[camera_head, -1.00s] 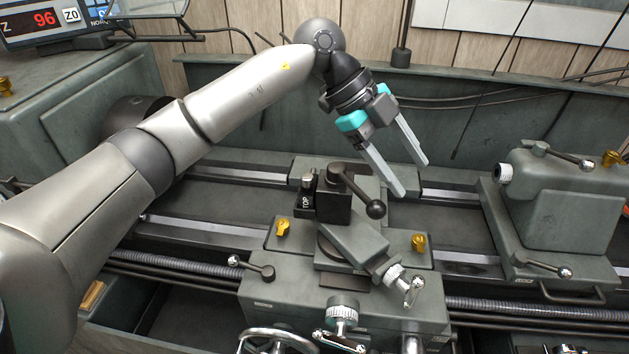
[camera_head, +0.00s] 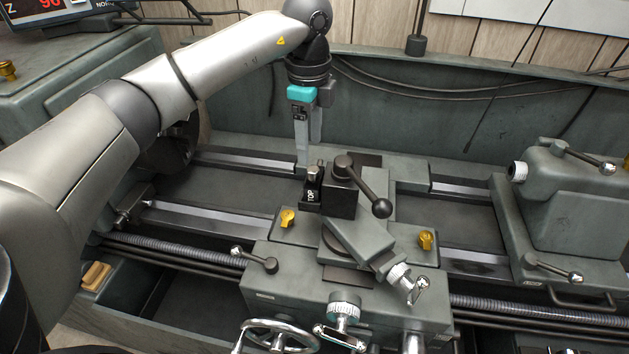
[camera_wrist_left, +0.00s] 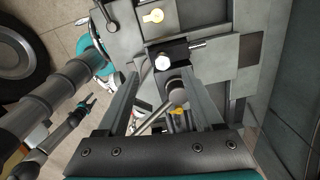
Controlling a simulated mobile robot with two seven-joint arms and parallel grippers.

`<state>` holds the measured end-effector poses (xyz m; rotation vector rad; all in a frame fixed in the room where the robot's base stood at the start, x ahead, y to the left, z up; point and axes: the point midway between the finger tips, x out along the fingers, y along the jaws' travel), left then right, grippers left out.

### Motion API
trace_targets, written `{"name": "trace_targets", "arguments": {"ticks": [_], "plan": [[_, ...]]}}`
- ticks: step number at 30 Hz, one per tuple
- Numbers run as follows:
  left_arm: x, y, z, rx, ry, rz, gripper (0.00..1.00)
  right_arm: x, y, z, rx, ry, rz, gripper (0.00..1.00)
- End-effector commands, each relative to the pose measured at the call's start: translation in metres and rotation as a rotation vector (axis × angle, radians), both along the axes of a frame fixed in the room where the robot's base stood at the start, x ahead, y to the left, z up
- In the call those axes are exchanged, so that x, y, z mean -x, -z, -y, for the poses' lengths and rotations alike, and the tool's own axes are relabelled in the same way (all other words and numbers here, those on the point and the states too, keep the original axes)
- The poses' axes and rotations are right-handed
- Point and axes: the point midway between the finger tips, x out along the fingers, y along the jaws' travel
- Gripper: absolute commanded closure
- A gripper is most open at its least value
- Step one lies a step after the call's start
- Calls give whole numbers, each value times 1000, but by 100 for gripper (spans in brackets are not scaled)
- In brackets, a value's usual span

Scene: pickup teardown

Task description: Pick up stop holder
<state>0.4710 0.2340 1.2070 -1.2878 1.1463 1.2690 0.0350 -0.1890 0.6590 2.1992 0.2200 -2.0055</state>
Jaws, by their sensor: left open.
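The stop holder (camera_head: 312,190), a small black block with white lettering and a silver knob, sits against the left side of the tool post on the lathe carriage. In the left wrist view the black stop holder (camera_wrist_left: 168,52) with its bright nut lies ahead, between and beyond the fingers. My left gripper (camera_head: 309,155) is open and empty, fingers pointing down, just above and behind the holder. It also shows in the left wrist view (camera_wrist_left: 162,82).
The tool post lever (camera_head: 362,185) ends in a dark ball to the right of the holder. Yellow clamps (camera_head: 287,218) stand on the carriage. The tailstock (camera_head: 575,200) is at right and the chuck (camera_head: 168,150) at left. The bed between chuck and carriage is clear.

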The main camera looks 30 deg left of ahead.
Motion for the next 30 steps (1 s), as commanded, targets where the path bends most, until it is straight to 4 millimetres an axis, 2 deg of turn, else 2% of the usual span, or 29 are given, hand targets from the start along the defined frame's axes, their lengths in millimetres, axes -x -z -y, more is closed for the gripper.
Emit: {"name": "trace_targets", "arguments": {"ticks": [8,15,24,26,30], "plan": [[-1,23,1,0,0,-3,32,0,-5,0,-1,0,-1,50],[-5,57,2,0,1,-2,32,1,-12,-1,-1,0,-1,50],[-5,64,2,2,1,1,32,1,-12,-1,-1,0,-1,50],[-5,64,2,2,1,1,36,1,-12,-1,-1,0,-1,50],[-5,64,2,2,1,1,52,1,-12,-1,-1,0,-1,50]]}}
